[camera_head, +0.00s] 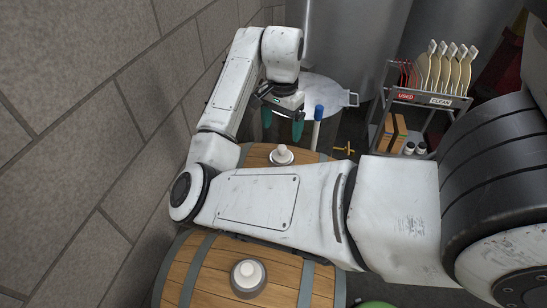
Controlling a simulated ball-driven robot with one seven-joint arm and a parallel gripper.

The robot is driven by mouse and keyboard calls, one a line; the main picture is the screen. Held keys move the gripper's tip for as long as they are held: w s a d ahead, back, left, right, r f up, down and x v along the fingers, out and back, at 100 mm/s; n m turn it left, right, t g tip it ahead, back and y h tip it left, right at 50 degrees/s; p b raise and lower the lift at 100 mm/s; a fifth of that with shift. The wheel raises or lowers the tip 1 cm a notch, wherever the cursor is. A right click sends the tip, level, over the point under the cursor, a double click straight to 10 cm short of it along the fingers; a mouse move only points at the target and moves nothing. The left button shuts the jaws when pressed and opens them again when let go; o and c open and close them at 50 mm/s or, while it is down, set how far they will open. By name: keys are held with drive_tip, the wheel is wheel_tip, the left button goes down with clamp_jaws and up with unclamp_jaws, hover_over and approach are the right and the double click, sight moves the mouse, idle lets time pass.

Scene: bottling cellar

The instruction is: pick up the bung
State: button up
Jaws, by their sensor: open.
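Two pale bungs show, each seated on top of a wooden barrel. The far bung (282,152) is on the far barrel (256,158), just beyond my arm. The near bung (249,272) is on the near barrel (205,275), at the bottom of the picture. My gripper (282,125) has two green-tipped fingers, spread apart with nothing visible between them. In the picture it is just above the far bung and apart from it; the exact height gap is hard to tell. My arm hides parts of both barrels.
A blue-topped white rod (317,128) stands close to the right of my gripper. A round grey metal plate (325,92) is behind it. A stone wall (80,130) runs along the left. A rack (440,100) labelled USED and CLEAN holds paddles at the right.

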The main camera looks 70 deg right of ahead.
sight(282, 147)
wheel_tip(282, 147, down, 3)
drive_tip(key=shift+f, duration=0.15)
drive_tip(key=shift+s+a+f+p, duration=0.1)
drive_tip(key=shift+f+p, duration=0.1)
drive_tip(key=shift+f, duration=1.15)
drive_tip(key=shift+s+f+p, duration=0.1)
drive_tip(key=shift+f+p, duration=0.05)
drive_tip(key=shift+f, duration=1.2)
drive_tip(key=c, duration=1.1)
drive_tip(key=shift+w+r, duration=0.1)
